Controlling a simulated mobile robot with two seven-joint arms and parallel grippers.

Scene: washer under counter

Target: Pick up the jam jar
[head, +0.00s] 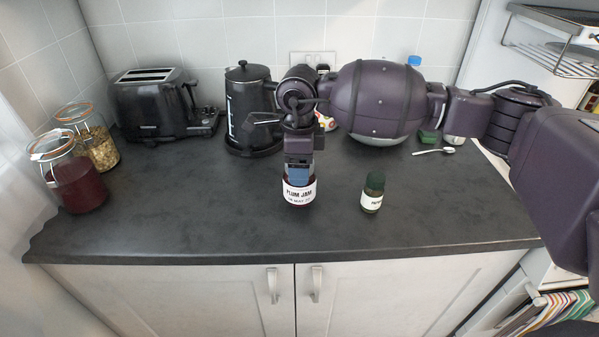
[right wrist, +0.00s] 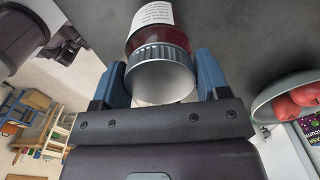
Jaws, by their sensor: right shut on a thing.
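The jam jar (head: 299,193), with a white label reading "PLUM JAM", is upright at the middle of the dark counter, near its front part. I cannot tell whether its base touches the counter. My right gripper (head: 298,172) comes down on it from above and covers its top. In the right wrist view the jar's silver lid (right wrist: 161,72) and dark red body sit between the two blue fingers, and my right gripper (right wrist: 163,84) is shut on the jar. My left gripper is not in view.
A small green-capped jar (head: 373,193) stands to the right. A black kettle (head: 249,105) and toaster (head: 152,103) stand behind, left. Two clip-top jars (head: 73,180) (head: 93,143) are at far left. A spoon (head: 434,151) lies at right. The front left counter is clear.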

